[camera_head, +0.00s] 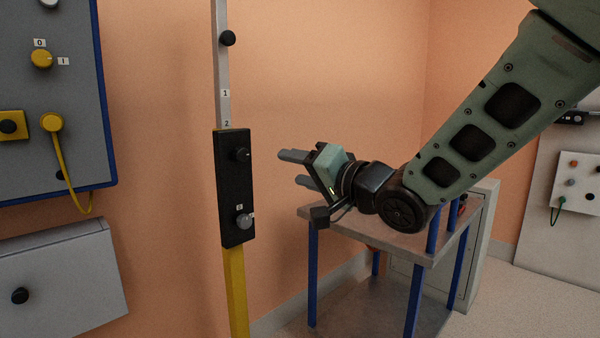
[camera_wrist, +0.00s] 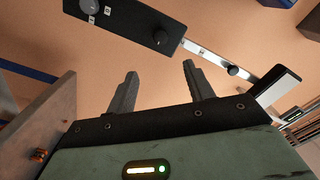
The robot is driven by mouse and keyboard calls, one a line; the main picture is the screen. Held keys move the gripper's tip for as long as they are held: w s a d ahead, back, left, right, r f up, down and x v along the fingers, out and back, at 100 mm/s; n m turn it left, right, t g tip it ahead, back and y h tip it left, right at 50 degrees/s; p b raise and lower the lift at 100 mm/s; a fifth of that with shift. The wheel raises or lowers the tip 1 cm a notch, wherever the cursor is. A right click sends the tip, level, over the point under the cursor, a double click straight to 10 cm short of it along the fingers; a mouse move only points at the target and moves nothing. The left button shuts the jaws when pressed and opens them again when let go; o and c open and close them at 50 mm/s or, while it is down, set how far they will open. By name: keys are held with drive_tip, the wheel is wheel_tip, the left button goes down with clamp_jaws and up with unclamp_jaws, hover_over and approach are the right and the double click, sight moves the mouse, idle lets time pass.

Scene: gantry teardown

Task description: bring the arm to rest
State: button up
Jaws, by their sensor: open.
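My gripper (camera_head: 294,169) is in the middle of the head view, at the end of my green arm, with its two grey fingers pointing left. The fingers are apart and nothing is between them. In the wrist view my gripper (camera_wrist: 158,85) also shows both fingers spread and empty, with the wall behind. In the head view the fingertips point towards a black sliding block (camera_head: 236,188) on an upright post (camera_head: 222,70), apart from it in the picture. The block carries a black knob and a grey knob.
A table with blue legs (camera_head: 413,300) stands below my gripper, with a grey cabinet (camera_head: 478,245) behind it. A grey panel (camera_head: 85,110) with yellow switches and a grey box (camera_head: 60,280) are at left. A white panel (camera_head: 575,190) with a green cable is at right.

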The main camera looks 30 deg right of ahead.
idle(0.3)
drive_tip(key=s+a+f+n+g+h, duration=0.1)
drive_tip(key=s+a+f+n+g, duration=0.25)
drive_tip(key=f, duration=0.35)
drive_tip(key=s+a+f+n+g+h, duration=0.1)
drive_tip(key=s+a+f+n+g, duration=0.1)
drive_tip(key=s+a+f+g, duration=0.25)
drive_tip(key=s+a+f+n+g+h, duration=0.2)
drive_tip(key=s+f+n+g, duration=0.25)
drive_tip(key=s, duration=0.45)
drive_tip(key=s+a+f+n+g+h, duration=0.15)
drive_tip(key=s+f+n+g, duration=0.3)
drive_tip(key=s, duration=0.45)
wheel_tip(320, 180, up, 33)
drive_tip(key=p, duration=3.4)
drive_tip(key=shift+r, duration=0.15)
